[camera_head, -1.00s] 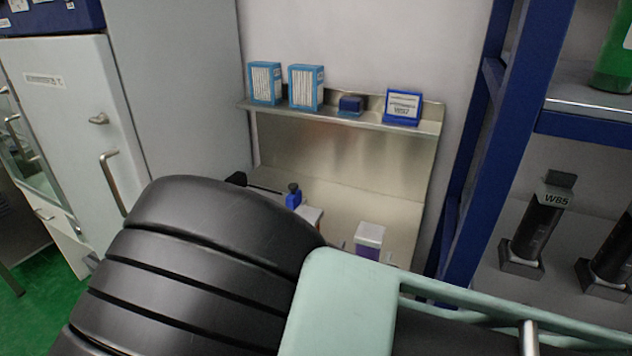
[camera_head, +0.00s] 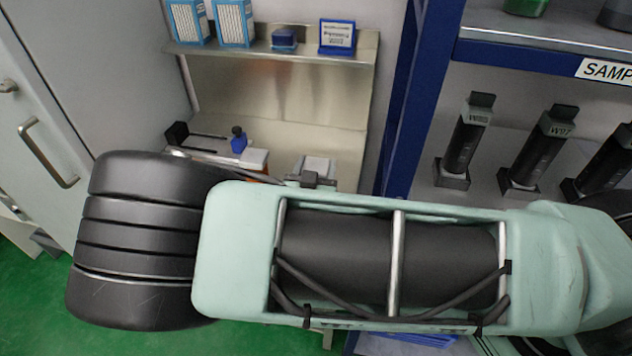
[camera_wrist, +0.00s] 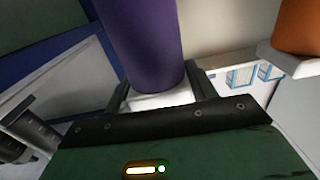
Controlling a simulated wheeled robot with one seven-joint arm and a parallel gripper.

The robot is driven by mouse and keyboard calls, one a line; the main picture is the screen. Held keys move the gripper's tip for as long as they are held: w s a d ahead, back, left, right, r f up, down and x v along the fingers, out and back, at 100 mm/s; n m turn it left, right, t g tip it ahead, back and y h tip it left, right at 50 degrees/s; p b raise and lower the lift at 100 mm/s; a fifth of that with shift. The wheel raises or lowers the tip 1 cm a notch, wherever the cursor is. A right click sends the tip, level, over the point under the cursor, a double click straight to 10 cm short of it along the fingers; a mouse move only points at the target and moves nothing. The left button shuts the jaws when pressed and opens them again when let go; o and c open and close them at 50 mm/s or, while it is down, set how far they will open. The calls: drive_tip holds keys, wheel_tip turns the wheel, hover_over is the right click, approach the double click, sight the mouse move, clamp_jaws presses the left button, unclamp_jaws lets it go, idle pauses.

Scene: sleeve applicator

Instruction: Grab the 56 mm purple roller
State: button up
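The purple roller (camera_wrist: 142,45) fills the upper middle of the wrist view, with a white end block (camera_wrist: 160,99) at the end nearest my gripper. My gripper (camera_wrist: 160,85) has one dark finger on each side of this block. The fingers are apart; no firm grip on the block is visible. In the head view, the roller's pale top (camera_head: 318,166) shows on the steel bench, just beyond the dark tip of my gripper (camera_head: 311,180). My arm hides the rest of the roller there.
An orange roller (camera_wrist: 298,28) with a white end stands close by. A steel shelf (camera_head: 270,53) with blue boxes hangs above. A blue rack (camera_head: 428,80) with several black rollers (camera_head: 465,142) stands at the right.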

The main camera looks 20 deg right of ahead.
drive_tip(key=c, duration=1)
drive_tip(key=shift+c, duration=0.2)
drive_tip(key=shift+r, duration=0.15)
